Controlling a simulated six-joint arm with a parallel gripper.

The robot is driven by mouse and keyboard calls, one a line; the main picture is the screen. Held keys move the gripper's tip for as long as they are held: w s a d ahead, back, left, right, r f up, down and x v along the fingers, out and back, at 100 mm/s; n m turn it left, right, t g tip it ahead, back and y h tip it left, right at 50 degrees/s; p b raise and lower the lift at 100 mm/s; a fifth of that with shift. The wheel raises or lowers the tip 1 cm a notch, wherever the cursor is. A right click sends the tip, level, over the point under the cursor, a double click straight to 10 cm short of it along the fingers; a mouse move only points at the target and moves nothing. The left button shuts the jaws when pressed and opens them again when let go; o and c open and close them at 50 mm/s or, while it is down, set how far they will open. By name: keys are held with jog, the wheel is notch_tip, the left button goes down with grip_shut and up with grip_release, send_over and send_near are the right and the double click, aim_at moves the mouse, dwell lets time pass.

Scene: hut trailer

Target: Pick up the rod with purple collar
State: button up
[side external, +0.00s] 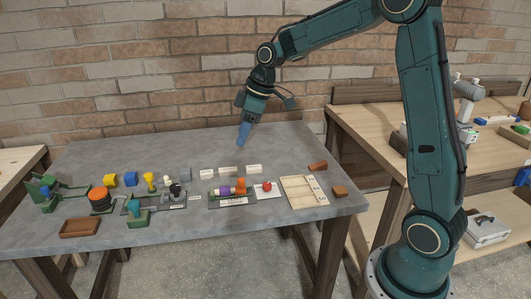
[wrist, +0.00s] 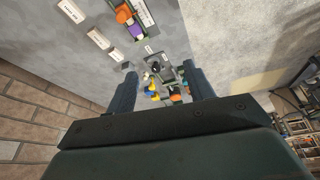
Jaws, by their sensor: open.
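A small piece with a purple part (side external: 225,190) lies on a dark base plate (side external: 246,202) near the front middle of the grey table. An orange piece (side external: 240,186) is right beside it. In the wrist view the purple part (wrist: 136,31) and the orange piece (wrist: 123,14) show at the top, above and left of my fingers. The rod itself is too small to make out clearly. My gripper (side external: 243,138) hangs above the back of the table, apart from the objects. In the wrist view my gripper (wrist: 160,82) is open with nothing held between its fingers.
White label blocks (side external: 230,171) stand behind the plate. A red ball (side external: 267,186) and a wooden tray (side external: 303,202) are to its right. A black-knobbed fixture (side external: 175,191), orange discs (side external: 99,196) and a brown tray (side external: 80,228) are to its left. The table's back is clear.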

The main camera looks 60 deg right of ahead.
jog(key=w+d+f+n+y, duration=0.1)
jog(key=w+d+f, duration=0.25)
jog(key=f, duration=0.25)
jog(key=w+d+f+n, duration=0.1)
jog(key=w+d+f, duration=0.25)
jog(key=f, duration=0.25)
send_over(225, 188)
jog(key=s+d, duration=0.2)
jog(key=shift+w+a+f, duration=0.1)
jog(key=shift+w+f, duration=0.05)
jog(key=shift+f, duration=1.75)
jog(key=shift+w+a+f, duration=0.1)
jog(key=shift+f, duration=1.8)
jog(key=shift+f, duration=0.1)
jog(key=shift+s+x, duration=0.2)
jog(key=shift+x, duration=2.3)
jog(key=c, duration=1.1)
jog(key=shift+c, duration=0.2)
notch_tip(225, 188, up, 20)
